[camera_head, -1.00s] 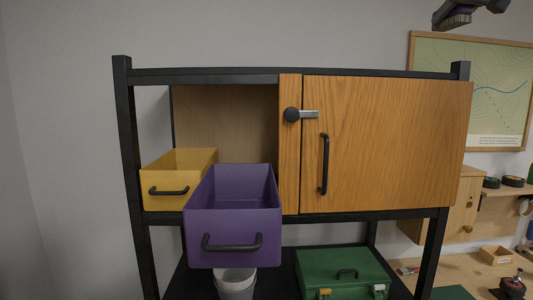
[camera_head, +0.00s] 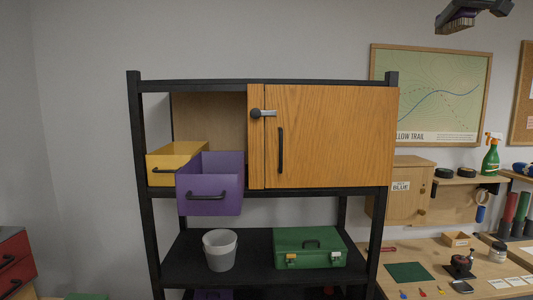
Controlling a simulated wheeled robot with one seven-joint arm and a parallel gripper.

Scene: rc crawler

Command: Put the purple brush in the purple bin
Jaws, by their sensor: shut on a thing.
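The purple bin (camera_head: 210,203) is an open-topped drawer with a black handle. It juts out from the shelf unit's upper level, to the left of and below the brush. My gripper is well apart from it. The bin's floor is hidden.
A yellow bin (camera_head: 172,175) sits left of the purple bin. A latched wooden door (camera_head: 335,135) closes the cabinet's right side. A grey bucket (camera_head: 220,250) and a green toolbox (camera_head: 309,247) stand on the shelf below. A workbench (camera_head: 430,262) with small items is at right.

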